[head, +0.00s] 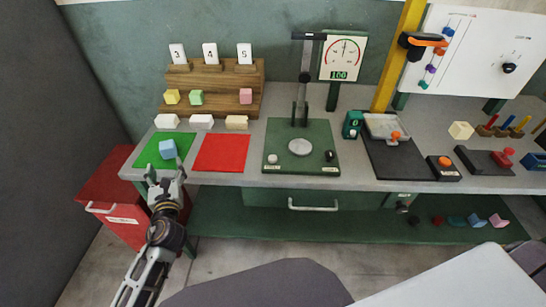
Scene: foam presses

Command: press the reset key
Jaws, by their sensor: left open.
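The foam press (301,135) stands on the bench at the centre, with a green base and a round pale plate (300,147). The labels are too small to read, so I cannot tell which is the reset key. My right gripper is not in view.
A green mat (148,157) and a red mat (221,152) lie left of the press. A wooden rack (220,85) with coloured cubes and number cards stands behind. A dial gauge (343,55) reads 100. An orange button (444,161) sits at the right.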

